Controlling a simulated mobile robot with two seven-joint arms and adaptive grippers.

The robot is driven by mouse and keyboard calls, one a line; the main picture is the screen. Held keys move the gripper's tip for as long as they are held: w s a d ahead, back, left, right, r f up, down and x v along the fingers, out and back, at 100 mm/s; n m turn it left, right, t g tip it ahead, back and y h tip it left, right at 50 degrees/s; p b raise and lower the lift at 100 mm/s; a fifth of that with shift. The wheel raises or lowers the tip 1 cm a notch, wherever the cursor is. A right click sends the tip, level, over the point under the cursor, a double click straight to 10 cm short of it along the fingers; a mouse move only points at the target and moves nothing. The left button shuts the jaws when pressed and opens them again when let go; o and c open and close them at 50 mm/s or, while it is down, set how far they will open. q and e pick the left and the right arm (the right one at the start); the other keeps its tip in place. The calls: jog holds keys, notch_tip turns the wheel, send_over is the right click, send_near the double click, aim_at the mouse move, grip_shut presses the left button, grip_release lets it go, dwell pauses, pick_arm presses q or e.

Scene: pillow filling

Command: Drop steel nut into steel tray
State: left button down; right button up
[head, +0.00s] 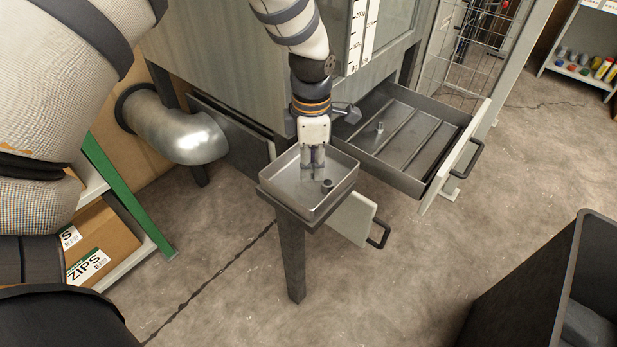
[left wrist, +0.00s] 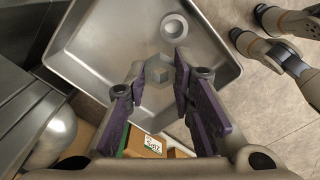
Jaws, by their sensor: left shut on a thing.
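The steel tray (head: 338,195) is a shallow square pan on top of a dark post. My left gripper (head: 313,172) points down over the tray, with its fingertips inside the rim. In the left wrist view, a grey hexagonal steel nut (left wrist: 160,72) sits between the fingertips of the left gripper (left wrist: 157,85), which is shut on it. In the head view the fingers hide this nut. A grey ring-shaped piece (head: 327,185) lies in the tray; it also shows in the left wrist view (left wrist: 174,27), beyond the held nut. The right gripper is not in view.
An open drawer (head: 464,150) with dividers stands right of the tray, with a small metal piece (head: 379,127) inside. A lower drawer front (head: 352,218) juts out beside the post. A dark bin (head: 520,280) stands at lower right. Open floor lies between.

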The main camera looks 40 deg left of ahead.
pick_arm(q)
jog(key=c, duration=1.3)
grip_release()
jog(key=shift+r, duration=0.1)
notch_tip(320, 180, up, 12)
